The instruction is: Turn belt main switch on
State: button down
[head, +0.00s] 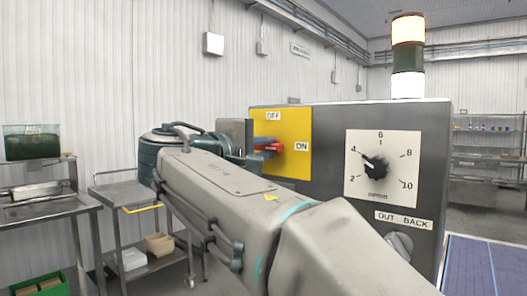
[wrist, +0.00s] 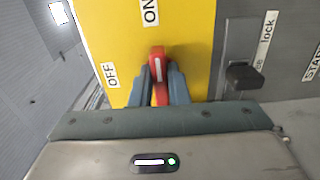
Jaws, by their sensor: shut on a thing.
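The belt main switch is a red rotary handle (wrist: 157,62) on a yellow plate (wrist: 195,30). In the wrist view its white line runs up toward the ON label (wrist: 150,12), and the OFF label (wrist: 110,75) lies to the left. In the head view the red handle (head: 273,148) lies about level, pointing right at ON, with OFF above. My gripper (wrist: 157,82) is shut on the handle, one blue-grey finger on each side. In the head view my gripper (head: 254,150) reaches the plate from the left; the wrist hides part of the fingers.
The grey control box carries a dial (head: 378,168) with its pointer near 4, an OUT BACK label and a knob (head: 400,243). A black lock knob (wrist: 245,76) sits right of the plate in the wrist view. A lamp tower (head: 408,57) stands on top. A cart (head: 130,195) stands left.

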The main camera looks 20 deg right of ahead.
jog(key=c, duration=1.4)
grip_release()
jog(key=v, duration=1.4)
jog(key=shift+p, duration=0.3)
